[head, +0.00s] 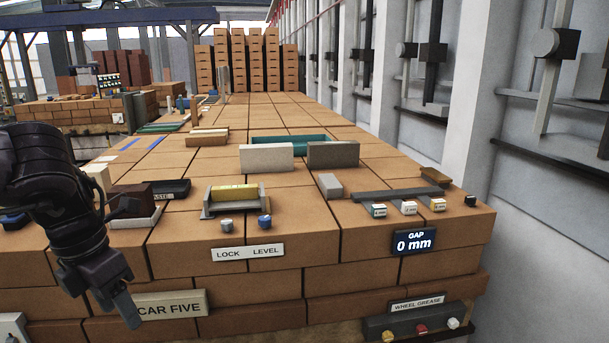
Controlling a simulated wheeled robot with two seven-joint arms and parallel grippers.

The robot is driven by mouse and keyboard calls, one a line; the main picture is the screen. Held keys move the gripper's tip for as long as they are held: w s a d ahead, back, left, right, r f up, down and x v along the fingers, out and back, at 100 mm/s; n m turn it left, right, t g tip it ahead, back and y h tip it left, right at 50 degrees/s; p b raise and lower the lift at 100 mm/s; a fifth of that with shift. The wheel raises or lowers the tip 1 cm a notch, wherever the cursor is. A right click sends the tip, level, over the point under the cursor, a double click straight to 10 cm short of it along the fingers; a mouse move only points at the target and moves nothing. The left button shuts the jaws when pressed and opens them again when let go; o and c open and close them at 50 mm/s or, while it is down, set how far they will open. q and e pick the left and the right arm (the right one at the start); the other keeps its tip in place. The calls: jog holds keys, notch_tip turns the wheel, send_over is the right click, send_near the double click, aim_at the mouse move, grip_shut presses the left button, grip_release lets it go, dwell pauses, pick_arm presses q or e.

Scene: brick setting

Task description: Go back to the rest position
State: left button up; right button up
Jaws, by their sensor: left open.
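My left gripper (120,288) hangs at the lower left, in front of the brick car's near face and beside the CAR FIVE sign (168,305). It points downward and is open, with nothing seen between its fingers. My left arm comes in from the left edge, over the near left corner of the brick stack. My right gripper is not in view. The top of the brick stack (300,205) carries a spirit level (235,193) in a grey holder, and two grey blocks (266,157) (333,154) standing upright.
A dark brown block (131,198) and a black tray (172,188) lie close to my left arm. Small labelled blocks (408,208) stand near a GAP display (415,242) reading 0 mm. A WHEEL GREASE panel (418,322) is low right. A pale wall with metal fittings bounds the right.

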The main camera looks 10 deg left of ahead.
pick_arm(q)
jog(key=w+a+f+n+t+h, duration=0.4)
jog(key=w+a+f+n+t, duration=0.3)
jog(key=w+a+f+n, duration=0.4)
jog(key=s+a+f+n+t+y, duration=0.15)
jog(key=a+f+n, duration=0.25)
jog(key=f, duration=0.5)
jog(key=s+a+f+n+y, duration=0.15)
jog(key=a+f+n, duration=0.25)
jog(key=f, duration=0.4)
jog(key=s+a+f+n+t+y, duration=0.15)
jog(key=a+f+n, duration=0.25)
jog(key=f, duration=0.5)
jog(key=s+d+f+n+g+y, duration=0.15)
jog(key=s+d+f+n, duration=0.3)
jog(key=s+f, duration=0.65)
jog(key=s+d+f+n+g, duration=0.35)
jog(key=s+d+f, duration=0.2)
jog(key=f, duration=0.85)
jog(key=s+d+f+n+g, duration=0.2)
jog(key=s+d+f, duration=0.4)
jog(key=s+d, duration=0.5)
jog(key=s+d+f+n+g, duration=0.3)
jog(key=s+d+f, duration=0.3)
jog(key=s+d, duration=0.5)
jog(key=shift+d+f+n+h, duration=0.4)
jog(key=shift+d+n, duration=0.4)
jog(key=shift+d, duration=0.25)
